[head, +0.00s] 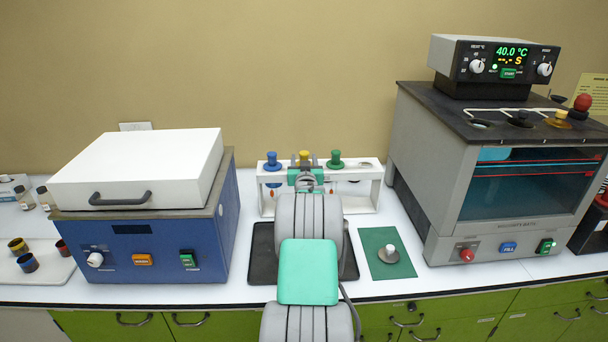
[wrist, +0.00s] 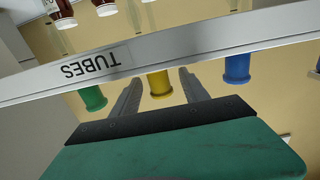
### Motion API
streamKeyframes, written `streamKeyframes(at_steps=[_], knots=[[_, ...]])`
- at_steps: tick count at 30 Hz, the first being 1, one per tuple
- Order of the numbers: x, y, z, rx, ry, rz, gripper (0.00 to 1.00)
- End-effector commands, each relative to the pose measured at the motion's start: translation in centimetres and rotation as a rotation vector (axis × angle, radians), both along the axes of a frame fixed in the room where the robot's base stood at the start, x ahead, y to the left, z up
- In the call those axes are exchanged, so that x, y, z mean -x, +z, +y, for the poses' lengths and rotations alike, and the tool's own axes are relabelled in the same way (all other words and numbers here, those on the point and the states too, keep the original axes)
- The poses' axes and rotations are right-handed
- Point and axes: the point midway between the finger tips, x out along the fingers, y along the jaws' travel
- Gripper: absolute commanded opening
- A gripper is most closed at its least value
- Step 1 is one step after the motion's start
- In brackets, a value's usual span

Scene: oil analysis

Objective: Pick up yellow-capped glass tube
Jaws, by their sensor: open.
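The yellow-capped tube (head: 304,155) stands in the middle of the white tube rack (head: 377,186), between a blue-capped tube (head: 272,161) and a green-capped tube (head: 335,159). My gripper (head: 305,172) is open at the rack, and my arm hides the yellow-capped tube's lower part in the head view. In the wrist view, which looks upside down, the yellow cap (wrist: 159,84) lies between the two open fingers of my gripper (wrist: 161,81), with a gap on each side. I cannot tell whether the fingers are fully around it or just in front.
A blue device (head: 140,240) with a white lid stands left of the rack. A grey bath unit (head: 440,170) with a display reading 40.0 °C stands right. A dark tray (head: 262,262) lies under my arm. A green mat (head: 380,265) bears a small white piece (head: 390,250).

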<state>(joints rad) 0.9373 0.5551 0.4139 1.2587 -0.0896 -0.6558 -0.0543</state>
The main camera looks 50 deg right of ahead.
Motion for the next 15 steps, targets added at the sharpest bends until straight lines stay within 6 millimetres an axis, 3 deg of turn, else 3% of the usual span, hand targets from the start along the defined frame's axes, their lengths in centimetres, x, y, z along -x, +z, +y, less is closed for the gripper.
streamKeyframes(at_steps=[4, 15], knots=[[0.11, -0.07, -0.04, 0.000, -0.001, 0.000, 0.52], [0.18, -0.07, -0.07, -0.001, -0.002, 0.001, 0.22]])
